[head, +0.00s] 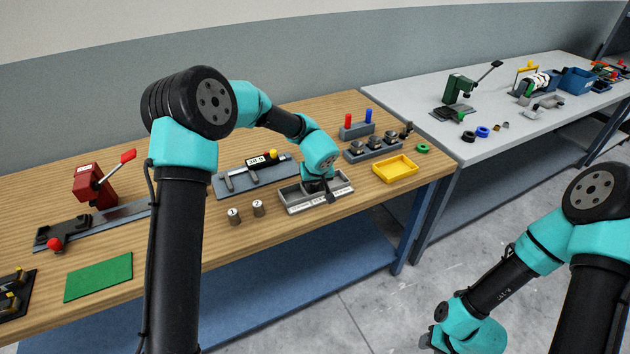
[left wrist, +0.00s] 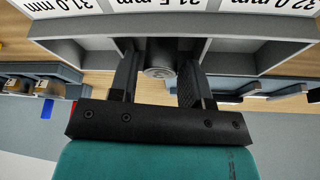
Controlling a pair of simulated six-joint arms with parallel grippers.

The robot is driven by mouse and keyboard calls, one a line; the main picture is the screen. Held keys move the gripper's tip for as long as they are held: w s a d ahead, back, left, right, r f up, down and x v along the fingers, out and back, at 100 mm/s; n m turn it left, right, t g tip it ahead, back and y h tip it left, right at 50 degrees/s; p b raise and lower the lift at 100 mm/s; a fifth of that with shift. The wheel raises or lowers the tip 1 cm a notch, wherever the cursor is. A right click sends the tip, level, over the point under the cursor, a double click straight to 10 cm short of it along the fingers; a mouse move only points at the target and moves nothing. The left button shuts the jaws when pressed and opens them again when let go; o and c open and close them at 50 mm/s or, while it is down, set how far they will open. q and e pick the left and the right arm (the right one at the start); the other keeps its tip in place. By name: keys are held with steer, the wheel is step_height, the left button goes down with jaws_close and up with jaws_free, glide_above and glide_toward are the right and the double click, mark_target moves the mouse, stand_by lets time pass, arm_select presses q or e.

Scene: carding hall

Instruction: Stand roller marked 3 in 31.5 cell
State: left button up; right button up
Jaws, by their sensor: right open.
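The grey sorting tray (head: 290,207) has three cells in a row. In the left wrist view its upside-down labels (left wrist: 172,5) read 31.0, 31.5 and 32.0 mm. A grey metal roller (left wrist: 161,72) is at the middle, 31.5 cell, between the fingers of my left gripper (left wrist: 159,75). Narrow gaps show on both sides of it, so the gripper looks open. Any mark on this roller is hidden. In the head view my left gripper (head: 321,190) points down into the tray. Two more rollers (head: 234,215) (head: 258,208) stand left of the tray; their marks are too small to read. My right gripper (head: 428,343) is low over the floor, open.
A gauge with a display (head: 262,161) lies behind the tray. A grey block with dark pieces (head: 372,150), a yellow tray (head: 396,169) and a rack with red and blue pins (head: 357,130) stand to the right. A red press (head: 95,185) and green mat (head: 98,277) are left.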

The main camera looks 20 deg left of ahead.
arm_select(q)
steer(key=shift+r, duration=0.15)
steer(key=v, duration=1.2)
